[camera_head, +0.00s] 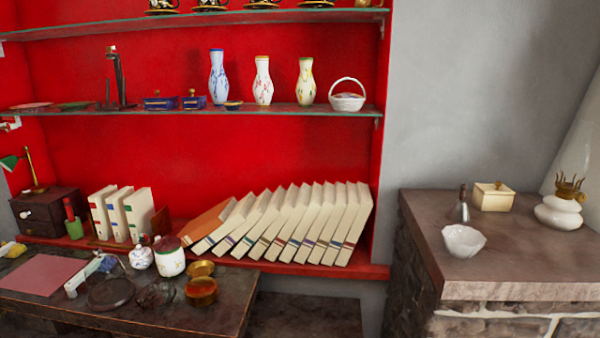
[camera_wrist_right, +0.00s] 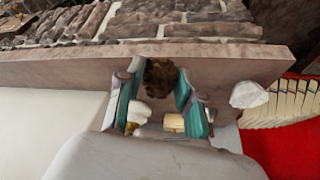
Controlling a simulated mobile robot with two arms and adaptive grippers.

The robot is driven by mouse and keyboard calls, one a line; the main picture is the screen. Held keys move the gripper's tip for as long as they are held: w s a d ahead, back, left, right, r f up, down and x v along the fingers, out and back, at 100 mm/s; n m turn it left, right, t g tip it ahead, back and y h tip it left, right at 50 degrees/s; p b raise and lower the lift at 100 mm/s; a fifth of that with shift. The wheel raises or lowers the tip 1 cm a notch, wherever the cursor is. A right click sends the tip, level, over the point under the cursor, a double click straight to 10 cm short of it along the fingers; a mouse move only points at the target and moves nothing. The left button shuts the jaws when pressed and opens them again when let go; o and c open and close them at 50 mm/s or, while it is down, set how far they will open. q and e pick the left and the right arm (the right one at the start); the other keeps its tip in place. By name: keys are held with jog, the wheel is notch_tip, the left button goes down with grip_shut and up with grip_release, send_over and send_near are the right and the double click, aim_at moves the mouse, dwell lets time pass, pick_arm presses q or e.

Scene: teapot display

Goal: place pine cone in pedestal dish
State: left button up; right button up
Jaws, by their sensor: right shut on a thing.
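My right gripper (camera_wrist_right: 162,85) shows in the right wrist view with its teal pads closed on a brown pine cone (camera_wrist_right: 160,78). The cone sits between the fingers, its edges partly covered by them. A white dish with a wavy rim (camera_head: 463,241) stands empty on the front left part of the stone ledge; its foot is hidden. The dish also shows in the right wrist view (camera_wrist_right: 248,95), to the right of the gripper and apart from it. Neither gripper shows in the head view.
Leaning books (camera_head: 300,225) and a cluttered dark table (camera_head: 60,305) are to the left.

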jog(key=a+f+n+y, duration=0.1)
jog(key=a+f+n, duration=0.1)
jog(key=a+f, duration=0.75)
jog(key=w+a+f+n, duration=0.15)
jog(key=a+f, duration=0.45)
jog(key=a, duration=0.7)
jog(key=a+f+n+y, duration=0.1)
jog(key=a+f+n, duration=0.1)
jog(key=a+f, duration=0.75)
jog(key=w+d+r+m+h, duration=0.15)
jog(key=d+r, duration=0.25)
jog(key=d, duration=0.4)
jog(key=d+r+m, duration=0.2)
jog(key=d+r, duration=0.2)
jog(key=d, duration=0.4)
jog(key=s+d+f+m+h, duration=0.1)
jog(key=s+d+f+m, duration=0.2)
jog(key=d, duration=0.4)
jog(key=shift+s+d+f, duration=0.2)
jog(key=shift+s+f, duration=0.55)
jog(key=shift+s, duration=0.55)
